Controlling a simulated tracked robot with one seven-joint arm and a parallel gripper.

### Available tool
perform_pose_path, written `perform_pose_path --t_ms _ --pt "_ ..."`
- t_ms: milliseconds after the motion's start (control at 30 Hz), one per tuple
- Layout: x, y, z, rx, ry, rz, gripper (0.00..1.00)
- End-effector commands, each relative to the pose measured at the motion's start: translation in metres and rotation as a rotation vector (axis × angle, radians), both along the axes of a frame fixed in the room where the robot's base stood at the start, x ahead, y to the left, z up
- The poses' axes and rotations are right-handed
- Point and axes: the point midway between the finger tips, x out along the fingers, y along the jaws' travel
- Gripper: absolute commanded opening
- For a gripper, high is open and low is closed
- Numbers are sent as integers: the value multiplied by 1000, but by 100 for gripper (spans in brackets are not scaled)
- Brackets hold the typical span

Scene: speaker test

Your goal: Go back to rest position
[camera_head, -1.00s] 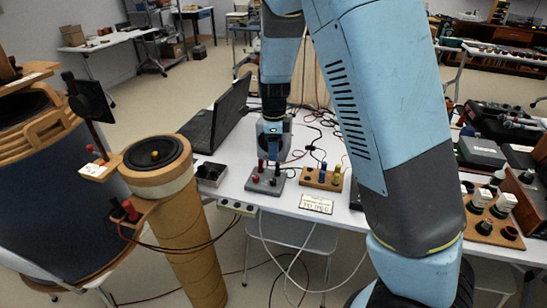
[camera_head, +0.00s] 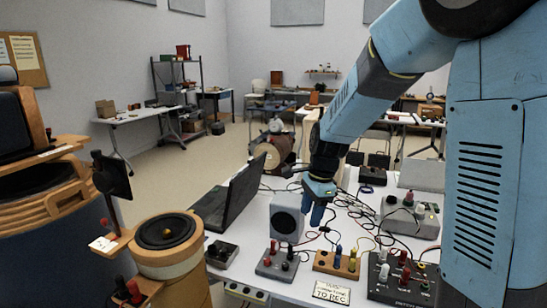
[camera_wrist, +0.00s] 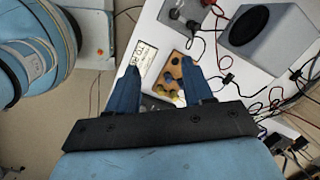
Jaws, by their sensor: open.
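My arm reaches in from the right in the head view, with my gripper (camera_head: 315,222) above the white table (camera_head: 225,283). Its fingers are apart and empty, just right of a small grey speaker (camera_head: 287,218). In the wrist view my gripper (camera_wrist: 160,68) shows two blue fingers with a clear gap between them. The wooden plug block (camera_wrist: 175,70) shows below that gap. In the head view this wooden block (camera_head: 326,265) carries several coloured plugs. The grey block (camera_head: 275,266) with red and black plugs stands left of it.
A dark laptop (camera_head: 232,197) stands open left of the speaker. A cylindrical speaker column (camera_head: 165,235) stands at the lower left. A control box (camera_head: 408,216), loose cables and a dark socket panel (camera_head: 400,283) occupy the table's right side. Open floor (camera_head: 170,172) lies behind.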

Motion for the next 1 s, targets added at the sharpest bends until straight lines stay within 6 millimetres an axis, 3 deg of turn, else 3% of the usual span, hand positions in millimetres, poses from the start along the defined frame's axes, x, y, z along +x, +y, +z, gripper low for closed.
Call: perform_pose_path --t_ms 200,500,1000 --pt "-31 -34 45 29 -102 217 51" --pt "-82 -73 94 -14 -261 521 51" --pt "-181 -120 142 -294 -462 1002 51"
